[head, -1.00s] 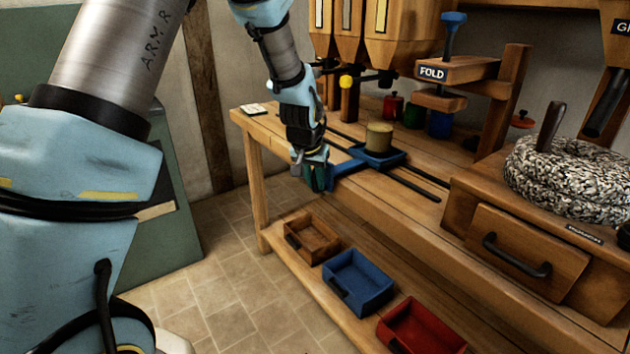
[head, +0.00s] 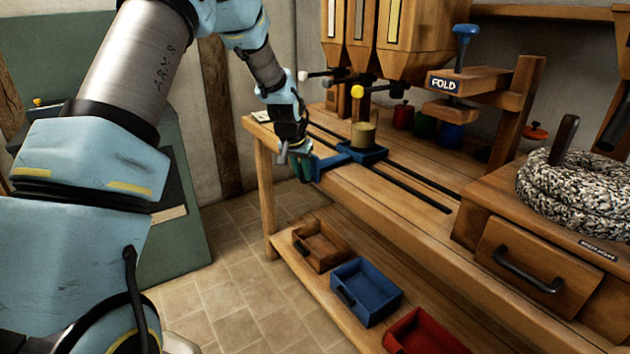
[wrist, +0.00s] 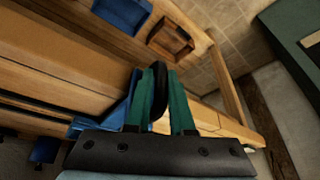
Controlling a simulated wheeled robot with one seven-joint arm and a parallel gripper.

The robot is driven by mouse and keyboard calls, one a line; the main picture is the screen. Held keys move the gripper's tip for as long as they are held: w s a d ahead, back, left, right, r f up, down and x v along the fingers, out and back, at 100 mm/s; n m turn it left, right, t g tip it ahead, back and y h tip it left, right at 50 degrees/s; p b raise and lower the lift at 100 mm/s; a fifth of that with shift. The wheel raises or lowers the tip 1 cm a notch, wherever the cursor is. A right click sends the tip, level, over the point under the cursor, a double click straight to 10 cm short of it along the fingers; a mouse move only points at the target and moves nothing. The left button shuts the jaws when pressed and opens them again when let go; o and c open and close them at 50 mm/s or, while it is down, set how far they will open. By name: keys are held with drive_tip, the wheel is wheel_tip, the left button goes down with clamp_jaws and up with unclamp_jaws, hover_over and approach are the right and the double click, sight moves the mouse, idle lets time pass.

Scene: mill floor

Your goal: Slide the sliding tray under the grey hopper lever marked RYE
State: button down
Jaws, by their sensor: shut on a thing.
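The sliding tray (head: 373,153) is blue and sits on two dark rails on the bench, with a tan round tin (head: 363,135) standing on it. My gripper (head: 302,168) is at the tray's front arm, off the bench's front edge. In the wrist view its green fingers (wrist: 161,103) are shut on the tray's black handle (wrist: 159,82). The tin is roughly below the yellow lever knob (head: 358,91). A pale grey-white lever knob (head: 303,76) is farther left, under the leftmost hopper (head: 335,35). I cannot read any RYE mark.
The rails (head: 420,190) run on both sides of the tray, with clear rail to the left. A FOLD press (head: 465,80) and coloured canisters (head: 403,116) stand behind. Wooden, blue (head: 366,290) and red bins sit on the lower shelf. A millstone (head: 575,185) is at right.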

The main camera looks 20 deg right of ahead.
drive_tip(key=shift+w+a, duration=0.15)
drive_tip(key=shift+w, duration=0.35)
drive_tip(key=shift+f, duration=0.1)
drive_tip(key=c, duration=0.8)
unclamp_jaws()
drive_tip(key=shift+c, duration=0.2)
drive_tip(key=b+v, duration=0.2)
drive_tip(key=v, duration=0.9)
drive_tip(key=shift+w, duration=0.1)
